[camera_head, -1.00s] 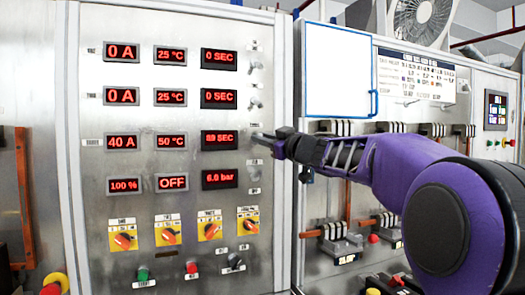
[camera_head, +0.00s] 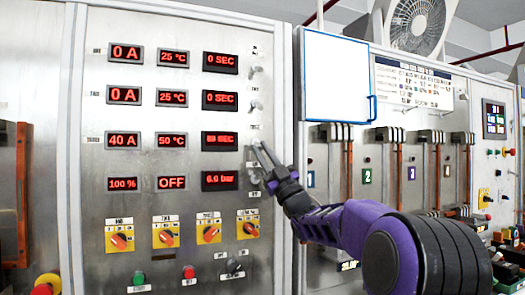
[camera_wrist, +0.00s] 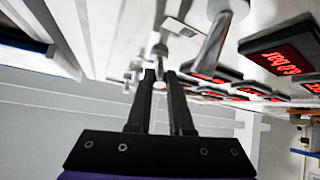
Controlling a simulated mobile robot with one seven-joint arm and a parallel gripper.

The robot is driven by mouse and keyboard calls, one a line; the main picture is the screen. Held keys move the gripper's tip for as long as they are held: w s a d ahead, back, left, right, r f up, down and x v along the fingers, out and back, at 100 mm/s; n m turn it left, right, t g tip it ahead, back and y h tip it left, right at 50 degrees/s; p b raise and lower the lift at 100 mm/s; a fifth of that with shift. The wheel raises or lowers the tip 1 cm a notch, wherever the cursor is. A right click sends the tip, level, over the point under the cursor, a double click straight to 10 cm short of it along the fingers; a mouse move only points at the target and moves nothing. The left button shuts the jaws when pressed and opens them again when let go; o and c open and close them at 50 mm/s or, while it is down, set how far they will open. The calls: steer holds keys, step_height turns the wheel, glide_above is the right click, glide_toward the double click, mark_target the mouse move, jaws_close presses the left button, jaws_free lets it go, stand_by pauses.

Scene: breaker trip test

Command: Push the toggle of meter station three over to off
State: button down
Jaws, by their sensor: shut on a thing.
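Meter station three is the third row of the steel panel, with red displays reading 40 A (camera_head: 123,141), 50 °C (camera_head: 172,141) and a blurred SEC value (camera_head: 219,141). Its toggle is at the right end of that row, mostly hidden by my fingers. My gripper (camera_head: 260,150) reaches up and left to it from the lower right, its fingers closed on the small toggle. In the wrist view my two dark fingers (camera_wrist: 161,80) run up to the panel with a narrow gap between them. Which way the toggle leans is not clear.
Similar toggles sit above, in row one (camera_head: 255,72) and row two (camera_head: 254,105). In the wrist view a large metal toggle (camera_wrist: 213,40) stands close beside my fingers. Orange rotary knobs (camera_head: 208,234) line the panel below. A blue-framed white board (camera_head: 335,75) hangs to the right.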

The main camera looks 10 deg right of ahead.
steer(key=shift+d+y, duration=0.1)
steer(key=shift+y, duration=0.3)
steer(key=shift+n, duration=0.3)
steer(key=c, duration=0.8)
jaws_free()
steer(key=shift+w, duration=0.1)
steer(key=shift+c, duration=0.2)
steer(key=shift+f, duration=0.1)
steer(key=v, duration=1.7)
steer(key=shift+f, duration=0.25)
